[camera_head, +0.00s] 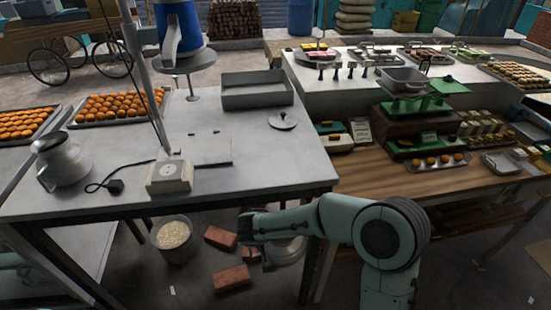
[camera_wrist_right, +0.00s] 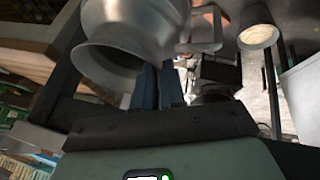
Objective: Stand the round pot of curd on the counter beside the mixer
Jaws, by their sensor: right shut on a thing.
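My right gripper (camera_wrist_right: 168,88) is shut on a round silver metal pot (camera_wrist_right: 135,30) with a flared rim and a side handle. The pot fills the top left of the right wrist view, and its contents are hidden. In the head view the held pot (camera_head: 284,251) shows partly behind my right arm, in front of the counter and below its top. The grey counter (camera_head: 250,155) carries what looks like the mixer, a blue motor (camera_head: 179,28) over a steel disc at the back. My left gripper is not in view.
A silver jug (camera_head: 64,162) and a cream box with dial (camera_head: 170,176) and plug stand at the counter's front left. A grey tray (camera_head: 257,89) and lid (camera_head: 283,121) lie behind. A bucket of pale stuff (camera_head: 173,236) and bricks (camera_head: 232,278) are on the floor. The counter's right front is clear.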

